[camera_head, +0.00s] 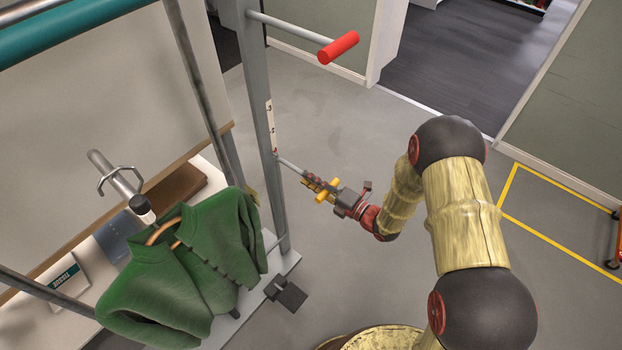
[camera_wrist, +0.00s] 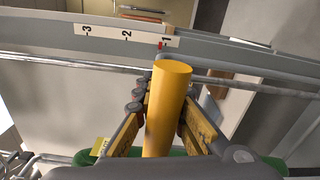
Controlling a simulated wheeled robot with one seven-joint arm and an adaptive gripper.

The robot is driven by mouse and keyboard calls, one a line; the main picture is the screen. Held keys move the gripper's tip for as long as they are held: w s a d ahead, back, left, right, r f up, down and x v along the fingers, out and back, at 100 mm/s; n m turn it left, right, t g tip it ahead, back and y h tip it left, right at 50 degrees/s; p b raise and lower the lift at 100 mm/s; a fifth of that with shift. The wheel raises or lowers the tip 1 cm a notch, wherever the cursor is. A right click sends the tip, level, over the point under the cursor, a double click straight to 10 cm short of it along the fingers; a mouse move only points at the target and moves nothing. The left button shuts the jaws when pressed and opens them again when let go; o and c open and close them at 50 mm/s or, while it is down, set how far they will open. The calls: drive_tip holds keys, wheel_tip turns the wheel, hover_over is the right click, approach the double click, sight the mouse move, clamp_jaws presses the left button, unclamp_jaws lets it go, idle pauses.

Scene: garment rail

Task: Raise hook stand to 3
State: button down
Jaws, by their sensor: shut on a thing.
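My gripper (camera_head: 319,187) is shut on a yellow handle (camera_wrist: 168,100). In the head view the handle sits at the end of a short rod from the grey upright post (camera_head: 262,110). The post carries a white scale (camera_wrist: 126,36) marked 1, 2 and 3. In the wrist view a small red pointer (camera_wrist: 162,45) is at the 1 mark. A metal hook stand (camera_head: 120,178) stands left of the post. A green jacket (camera_head: 185,265) on a wooden hanger is beside it; whether the hanger is on the hook is unclear.
A red handle (camera_head: 338,47) on a rod sticks out from the post above my gripper. A dark pedal (camera_head: 287,293) is at the post's foot. A tissue box (camera_head: 65,278) and a brown item (camera_head: 175,192) lie behind the jacket.

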wheel_tip(320, 180, up, 17)
drive_tip(key=p, duration=1.3)
drive_tip(key=shift+w+r, duration=0.15)
drive_tip(key=c, duration=2.2)
unclamp_jaws()
drive_tip(key=shift+r, duration=0.1)
drive_tip(key=o, duration=0.4)
drive_tip(key=shift+c, duration=0.2)
drive_tip(key=shift+d+f, duration=0.15)
drive_tip(key=shift+f, duration=0.05)
drive_tip(key=v, duration=1.2)
